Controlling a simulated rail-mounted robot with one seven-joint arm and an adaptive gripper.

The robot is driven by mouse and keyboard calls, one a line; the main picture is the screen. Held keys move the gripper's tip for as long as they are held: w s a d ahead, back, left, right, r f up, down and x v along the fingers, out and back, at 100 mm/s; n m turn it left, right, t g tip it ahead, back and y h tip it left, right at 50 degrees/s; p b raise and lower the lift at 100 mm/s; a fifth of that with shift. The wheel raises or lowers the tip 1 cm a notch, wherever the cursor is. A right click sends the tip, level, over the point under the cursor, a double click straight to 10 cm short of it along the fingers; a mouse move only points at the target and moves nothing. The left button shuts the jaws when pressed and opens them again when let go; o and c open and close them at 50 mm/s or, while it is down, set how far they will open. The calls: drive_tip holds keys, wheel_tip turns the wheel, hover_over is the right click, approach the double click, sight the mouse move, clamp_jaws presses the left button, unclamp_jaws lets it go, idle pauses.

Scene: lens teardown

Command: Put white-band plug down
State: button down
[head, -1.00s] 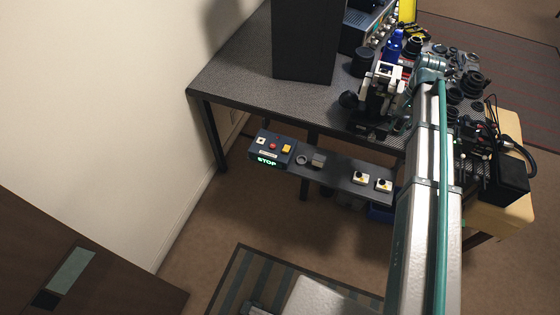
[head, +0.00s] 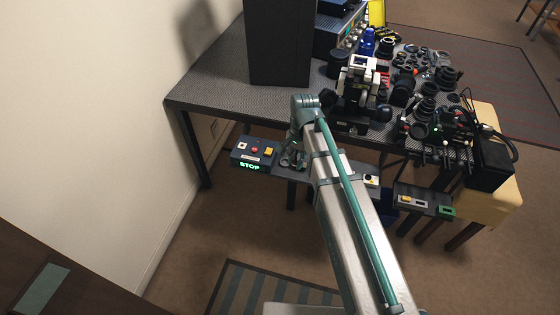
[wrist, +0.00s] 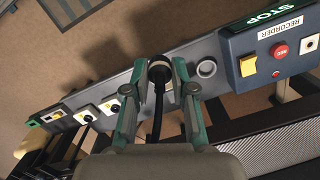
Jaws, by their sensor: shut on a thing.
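The white-band plug (wrist: 159,66) is between the fingertips of my gripper (wrist: 160,74) in the wrist view. It has a dark round head with a pale band, and a black cable runs from it back toward the palm. The gripper is shut on it, over the narrow grey shelf (wrist: 118,84). I cannot tell whether the plug touches the shelf. A round grey ring socket (wrist: 207,68) is just right of the gripper. In the head view my gripper (head: 292,160) is low over the shelf, right of the recorder box; the plug is hidden there.
The recorder box (wrist: 271,48) with yellow and red buttons and a STOP sign is at the shelf's end; it also shows in the head view (head: 254,154). Small white button boxes (wrist: 88,114) sit along the shelf. The dark table (head: 215,92) with lens parts is behind.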

drive_tip(key=w+a+f, duration=0.1)
drive_tip(key=w+f, duration=0.1)
drive_tip(key=w, duration=0.1)
drive_tip(key=w+a+f+p, duration=0.1)
drive_tip(key=w+f, duration=0.1)
drive_tip(key=w, duration=0.2)
drive_tip(key=w+a+f+p, duration=0.1)
drive_tip(key=w+f, duration=0.2)
drive_tip(key=shift+w+a+f, duration=0.1)
drive_tip(key=shift+w+a, duration=0.05)
drive_tip(key=shift+a, duration=0.15)
drive_tip(key=shift+w+a+f+p, duration=0.15)
drive_tip(key=shift+w+f+p, duration=0.2)
drive_tip(key=shift+f, duration=0.25)
drive_tip(key=shift+w+a+f+p, duration=0.15)
drive_tip(key=shift+f+p, duration=0.15)
drive_tip(key=shift+f, duration=0.35)
drive_tip(key=shift+w+d+f+p, duration=0.1)
drive_tip(key=shift+f+p, duration=0.2)
drive_tip(key=shift+f, duration=0.9)
drive_tip(key=shift+f, duration=0.25)
drive_tip(key=c, duration=1)
unclamp_jaws()
drive_tip(key=shift+o, duration=0.2)
